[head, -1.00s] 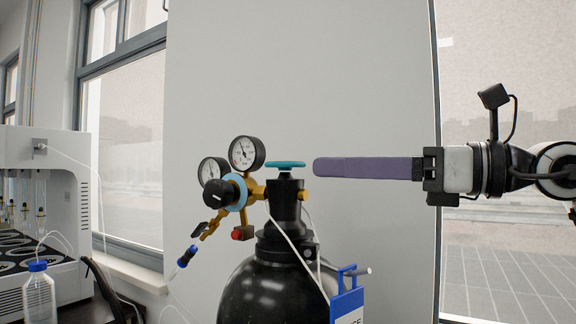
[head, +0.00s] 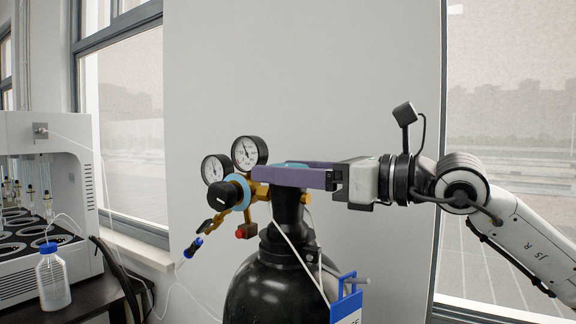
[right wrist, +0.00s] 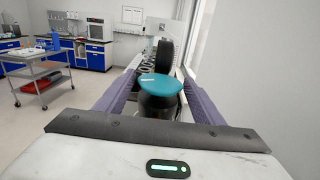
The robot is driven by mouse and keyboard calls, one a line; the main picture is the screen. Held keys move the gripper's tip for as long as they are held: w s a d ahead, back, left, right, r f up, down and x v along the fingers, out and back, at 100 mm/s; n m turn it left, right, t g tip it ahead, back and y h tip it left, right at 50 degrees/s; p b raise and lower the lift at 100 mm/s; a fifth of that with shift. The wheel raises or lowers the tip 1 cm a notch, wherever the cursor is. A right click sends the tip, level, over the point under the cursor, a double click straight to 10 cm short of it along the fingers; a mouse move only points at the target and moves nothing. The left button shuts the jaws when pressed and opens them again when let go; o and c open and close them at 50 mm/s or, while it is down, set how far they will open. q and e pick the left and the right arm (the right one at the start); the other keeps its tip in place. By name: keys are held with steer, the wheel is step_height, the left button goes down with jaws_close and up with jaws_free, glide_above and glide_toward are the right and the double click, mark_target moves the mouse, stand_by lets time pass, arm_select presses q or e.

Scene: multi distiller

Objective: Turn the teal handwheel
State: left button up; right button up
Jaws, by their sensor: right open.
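The teal handwheel (right wrist: 160,85) sits on top of the black gas cylinder (head: 272,293). In the head view only a thin strip of the handwheel (head: 292,164) shows, as my right gripper (head: 275,174) covers most of it. My right gripper comes in level from the right, with its purple fingers at the handwheel's height. In the right wrist view the fingers are open, one on each side of the handwheel, with the wheel between them (right wrist: 160,95). I cannot tell whether either finger touches it. My left gripper is not in view.
Two pressure gauges (head: 249,152) and a brass regulator stand just left of the handwheel, close to the fingertips. A blue-capped bottle (head: 52,278) and a white distiller (head: 45,200) are at the left. A blue-framed sign (head: 347,300) hangs at the cylinder's right.

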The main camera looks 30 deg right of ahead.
steer(key=shift+c, duration=0.2)
steer(key=c, duration=0.8)
steer(key=shift+a+f, duration=0.1)
steer(key=m+h+b, duration=0.1)
steer(key=m+t+h+b, duration=0.1)
steer(key=shift+s+a+f+h, duration=0.1)
steer(key=shift+a+f+h, duration=0.05)
steer(key=shift+h, duration=0.25)
steer(key=shift+m+t+h+b, duration=0.6)
steer(key=shift+m+h, duration=0.1)
steer(key=shift+h, duration=0.4)
steer(key=shift+r+m+h, duration=0.2)
steer(key=shift+m+h, duration=0.5)
steer(key=shift+h, duration=0.3)
steer(key=shift+d, duration=0.2)
